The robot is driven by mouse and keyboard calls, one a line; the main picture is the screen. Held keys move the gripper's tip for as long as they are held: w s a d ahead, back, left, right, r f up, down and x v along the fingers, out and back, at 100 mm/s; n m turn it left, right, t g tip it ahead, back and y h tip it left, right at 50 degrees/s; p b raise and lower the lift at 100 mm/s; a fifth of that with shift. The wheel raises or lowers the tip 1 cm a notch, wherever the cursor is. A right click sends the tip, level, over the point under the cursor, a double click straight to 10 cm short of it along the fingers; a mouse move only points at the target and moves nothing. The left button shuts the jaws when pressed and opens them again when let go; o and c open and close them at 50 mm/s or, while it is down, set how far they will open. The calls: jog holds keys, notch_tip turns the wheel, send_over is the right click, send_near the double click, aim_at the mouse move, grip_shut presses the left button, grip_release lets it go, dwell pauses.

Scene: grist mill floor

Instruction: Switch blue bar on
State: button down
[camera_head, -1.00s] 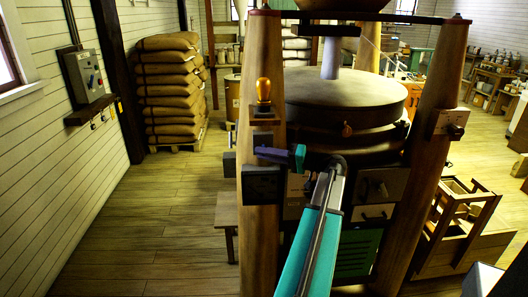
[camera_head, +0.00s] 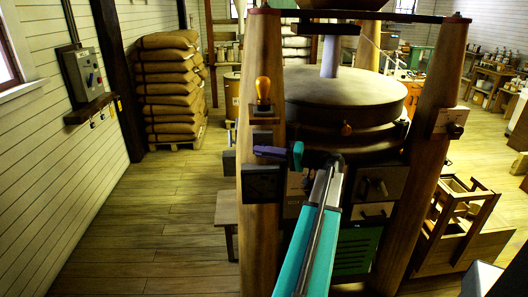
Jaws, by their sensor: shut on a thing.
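An orange knob-like piece (camera_head: 263,89) stands on a small bracket above the gripper.
The round millstone casing (camera_head: 345,90) stands right behind my arm. A wooden stool (camera_head: 227,222) stands left of the near post. The floor (camera_head: 165,230) further left is clear.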

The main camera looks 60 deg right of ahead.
aim_at(263, 144)
jog(key=shift+s+a+r+m+g+p, duration=0.1)
jog(key=shift+r+m+g+p, duration=0.2)
jog(key=shift+m+p, duration=0.3)
jog(key=shift+s+a+r+m+g+p, duration=0.1)
jog(key=shift+r+m+g+p, duration=0.2)
jog(key=shift+m+p, duration=0.25)
jog(key=shift+r+m+g+p, duration=0.4)
jog(key=shift+m+g+p, duration=0.2)
jog(key=shift+m+p, duration=0.5)
jog(key=shift+w+r+m+g+y+p, duration=0.1)
jog(key=shift+r+m+g+y+p, duration=0.35)
jog(key=shift+m+p, duration=0.65)
jog(key=shift+w+d+r+m+g+y+p, duration=0.1)
jog(key=shift+m+g+y+p, duration=0.4)
jog(key=shift+m+p, duration=0.55)
jog(key=c, duration=2.1)
grip_release()
